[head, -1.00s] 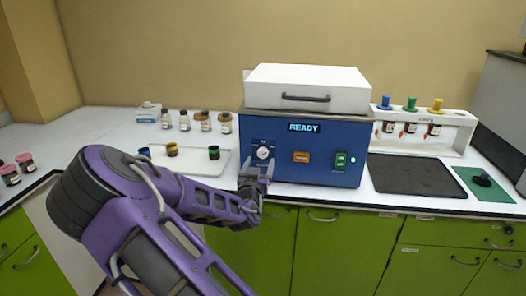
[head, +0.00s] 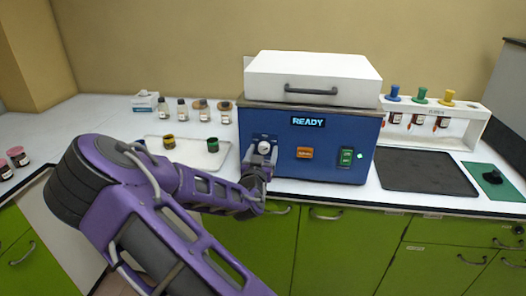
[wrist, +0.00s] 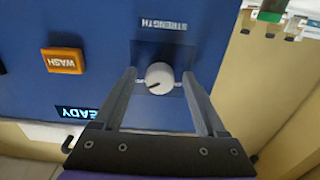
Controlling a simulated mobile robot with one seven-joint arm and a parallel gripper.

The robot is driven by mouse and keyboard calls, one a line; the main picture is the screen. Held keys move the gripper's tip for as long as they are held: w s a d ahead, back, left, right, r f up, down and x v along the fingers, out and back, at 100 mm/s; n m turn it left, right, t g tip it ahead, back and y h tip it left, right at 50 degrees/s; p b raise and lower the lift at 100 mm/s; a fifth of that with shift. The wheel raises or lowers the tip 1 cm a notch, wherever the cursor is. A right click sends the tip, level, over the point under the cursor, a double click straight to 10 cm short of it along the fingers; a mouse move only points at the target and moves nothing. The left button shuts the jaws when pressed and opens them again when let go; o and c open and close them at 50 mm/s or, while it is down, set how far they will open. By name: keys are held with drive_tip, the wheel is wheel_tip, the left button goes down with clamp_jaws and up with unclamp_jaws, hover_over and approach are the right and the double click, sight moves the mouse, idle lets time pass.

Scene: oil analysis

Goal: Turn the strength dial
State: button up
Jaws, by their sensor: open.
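The strength dial (wrist: 159,78) is a white round knob with a dark mark on the blue front of the machine (head: 334,152). Its STRENGTH label shows upside down in the wrist view. In the head view the dial (head: 264,146) is at the left of the machine's front. My gripper (wrist: 159,80) is open, with one finger on each side of the dial and a visible gap to it in the wrist view. In the head view my gripper (head: 263,155) is at the dial and partly covers the panel around it. I cannot tell whether the fingertips touch the panel.
A white lid with a handle (head: 312,91) sits on top. A tray with caps (head: 190,158) is left; a dark mat (head: 426,177) is right.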

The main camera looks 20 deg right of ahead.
clamp_jaws()
drive_tip(key=shift+n, duration=0.3)
drive_tip(key=n, duration=0.5)
drive_tip(key=shift+b, duration=0.3)
drive_tip(key=n, duration=0.6)
drive_tip(key=shift+r, duration=0.15)
idle(0.5)
unclamp_jaws()
drive_tip(key=shift+d, duration=0.1)
